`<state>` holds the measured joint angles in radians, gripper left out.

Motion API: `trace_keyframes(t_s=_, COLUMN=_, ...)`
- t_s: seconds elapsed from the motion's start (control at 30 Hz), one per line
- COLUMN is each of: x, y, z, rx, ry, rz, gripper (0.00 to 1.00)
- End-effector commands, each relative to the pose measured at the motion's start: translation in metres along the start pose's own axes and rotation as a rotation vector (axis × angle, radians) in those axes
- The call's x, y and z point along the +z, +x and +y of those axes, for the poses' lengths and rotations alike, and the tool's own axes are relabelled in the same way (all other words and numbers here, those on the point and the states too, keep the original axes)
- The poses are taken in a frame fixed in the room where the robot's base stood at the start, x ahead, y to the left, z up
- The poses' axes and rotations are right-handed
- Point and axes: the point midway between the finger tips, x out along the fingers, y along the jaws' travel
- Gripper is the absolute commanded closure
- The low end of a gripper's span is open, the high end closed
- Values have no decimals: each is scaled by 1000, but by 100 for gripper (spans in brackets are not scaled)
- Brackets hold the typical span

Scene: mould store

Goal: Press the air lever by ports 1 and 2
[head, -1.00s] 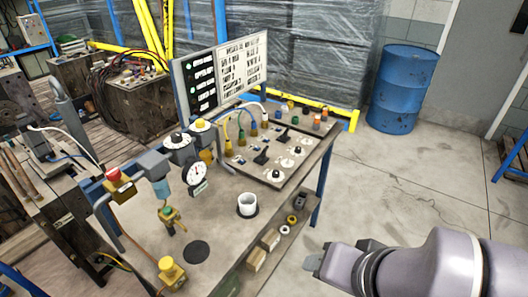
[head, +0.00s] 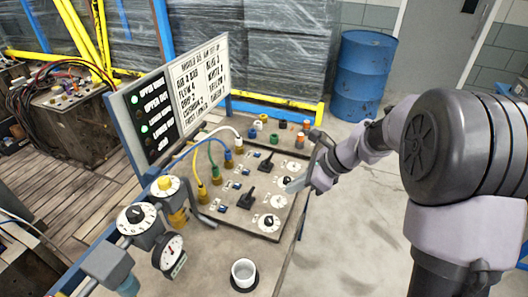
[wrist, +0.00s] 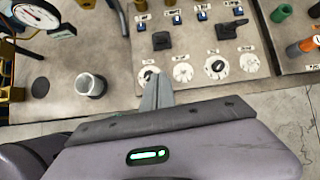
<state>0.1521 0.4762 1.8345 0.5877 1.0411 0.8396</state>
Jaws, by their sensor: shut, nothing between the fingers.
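The valve panel (head: 215,205) lies on the bench and carries two black levers. The nearer lever (head: 248,197) shows at left in the wrist view (wrist: 161,41). The farther lever (head: 267,161) shows at right in the wrist view (wrist: 232,30). Port numbers are too small to read, so I cannot tell which lever is by ports 1 and 2. My gripper (head: 290,187) is shut and empty over the panel's right edge, by the row of round dials. In the wrist view its fingertips (wrist: 158,80) are below the left lever, apart from it.
Yellow, blue, green and white hoses rise from the ports (head: 202,192) on the panel's left side. A white cup (head: 243,270) and a pressure gauge (head: 168,252) stand nearer. A sign board (head: 178,100) stands behind. Coloured fittings (head: 274,138) sit at the far end.

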Motion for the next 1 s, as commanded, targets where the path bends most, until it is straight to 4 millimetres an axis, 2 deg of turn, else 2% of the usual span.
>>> trace_keyframes(t_s=0.1, x=-6, y=10, z=-8, rx=6, ry=62, rz=-14, gripper=100)
trace_keyframes(t_s=0.47, x=-7, y=15, z=-8, rx=7, ry=66, rz=-14, gripper=100)
trace_keyframes(t_s=0.57, x=-8, y=29, z=-7, rx=9, ry=65, rz=-13, gripper=100)
trace_keyframes(t_s=0.97, x=-8, y=117, z=-6, rx=9, ry=65, rz=-13, gripper=100)
trace_keyframes(t_s=1.0, x=2, y=117, z=-8, rx=7, ry=60, rz=-14, gripper=100)
